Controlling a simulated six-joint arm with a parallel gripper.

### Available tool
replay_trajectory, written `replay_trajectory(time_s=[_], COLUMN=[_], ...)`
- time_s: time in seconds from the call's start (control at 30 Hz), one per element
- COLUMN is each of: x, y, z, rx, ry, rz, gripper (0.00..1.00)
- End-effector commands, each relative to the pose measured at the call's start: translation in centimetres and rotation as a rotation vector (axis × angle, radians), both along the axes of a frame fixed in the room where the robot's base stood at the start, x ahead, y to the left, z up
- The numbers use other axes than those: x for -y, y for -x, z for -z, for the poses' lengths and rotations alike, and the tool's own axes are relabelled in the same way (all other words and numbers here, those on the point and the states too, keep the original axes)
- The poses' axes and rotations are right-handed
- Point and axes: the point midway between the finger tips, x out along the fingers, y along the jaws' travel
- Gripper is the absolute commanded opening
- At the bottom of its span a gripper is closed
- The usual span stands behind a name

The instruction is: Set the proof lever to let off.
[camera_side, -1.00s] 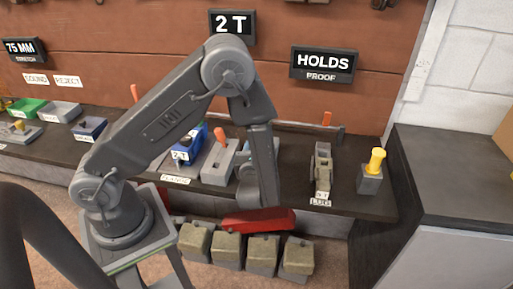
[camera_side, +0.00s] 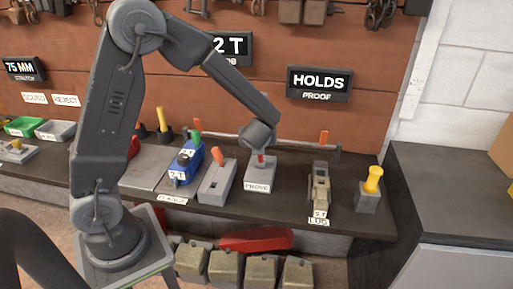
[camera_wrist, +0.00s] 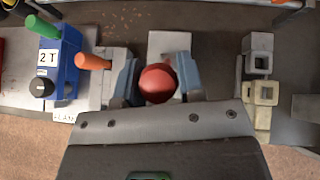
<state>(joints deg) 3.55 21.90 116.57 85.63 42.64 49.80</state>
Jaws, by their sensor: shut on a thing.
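The proof lever stands on a small grey box (camera_side: 261,174) on the bench, with a white label on its front that is hard to read. The lever has a red round knob (camera_wrist: 157,83). My gripper (camera_side: 260,153) is over this box and its fingers are closed on the red knob, one finger on each side in the wrist view. In the side view the gripper hides most of the knob, and only a bit of red shows below it. The slot under the knob is hidden in the wrist view, so the lever's position is hard to tell.
Left of the box are a grey box with an orange lever (camera_side: 217,160) and a blue 2 T unit (camera_side: 183,163) with a green lever. Right are a weathered metal block (camera_side: 319,188) and a yellow-knobbed post (camera_side: 371,182). A wall sign reads HOLDS, PROOF (camera_side: 318,83).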

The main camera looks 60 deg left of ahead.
Motion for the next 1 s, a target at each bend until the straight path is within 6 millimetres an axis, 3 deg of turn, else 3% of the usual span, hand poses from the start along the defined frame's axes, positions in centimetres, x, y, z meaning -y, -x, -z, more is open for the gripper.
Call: replay_trajectory(time_s=[0.5, 1.0], x=[-3.0, -3.6], y=[-3.0, -3.6], z=[-0.9, -0.9], rx=[-0.194, -0.245], ry=[0.197, 0.240], rz=[-0.003, 0.003], gripper=[0.00, 0.00])
